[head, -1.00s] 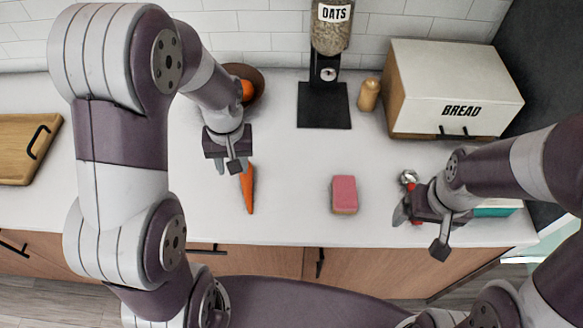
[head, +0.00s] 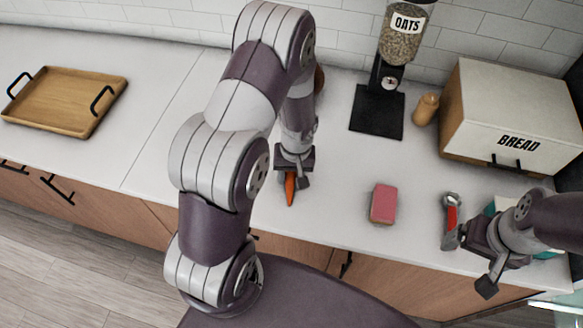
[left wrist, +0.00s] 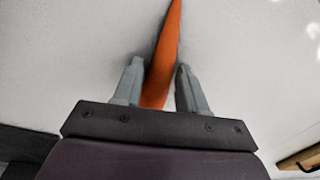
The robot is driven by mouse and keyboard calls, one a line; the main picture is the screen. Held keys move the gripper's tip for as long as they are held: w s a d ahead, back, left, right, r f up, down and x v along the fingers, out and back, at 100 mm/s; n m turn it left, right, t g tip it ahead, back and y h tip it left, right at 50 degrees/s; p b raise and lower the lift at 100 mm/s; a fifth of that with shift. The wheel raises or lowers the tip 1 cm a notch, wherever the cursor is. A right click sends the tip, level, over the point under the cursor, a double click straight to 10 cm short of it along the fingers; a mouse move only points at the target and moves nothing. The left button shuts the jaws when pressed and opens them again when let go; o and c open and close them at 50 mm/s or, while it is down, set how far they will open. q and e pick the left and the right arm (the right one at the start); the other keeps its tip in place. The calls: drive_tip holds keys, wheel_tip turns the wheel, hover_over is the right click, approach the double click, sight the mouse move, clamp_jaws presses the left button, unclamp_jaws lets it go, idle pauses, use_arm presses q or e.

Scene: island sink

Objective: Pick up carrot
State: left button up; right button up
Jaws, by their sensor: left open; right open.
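The orange carrot (head: 290,190) lies on the white counter, its upper part hidden behind my left gripper in the head view. My left gripper (head: 293,178) is right over the carrot and points down. In the left wrist view the carrot (left wrist: 160,70) runs between the two open fingers (left wrist: 160,90), with its tip pointing away; I cannot tell whether a finger touches it. My right gripper (head: 468,240) is open and empty at the right of the counter, beside a red-handled tool.
A pink sponge (head: 383,203) lies between my grippers. The red-handled tool (head: 451,215) lies at the right. An oats dispenser (head: 377,110), a wooden shaker (head: 425,109) and a bread box (head: 512,112) stand at the back. A wooden tray (head: 62,100) is far left, with clear counter beside it.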

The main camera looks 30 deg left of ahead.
use_arm(q)
drive_tip(key=shift+f, duration=0.15)
clamp_jaws()
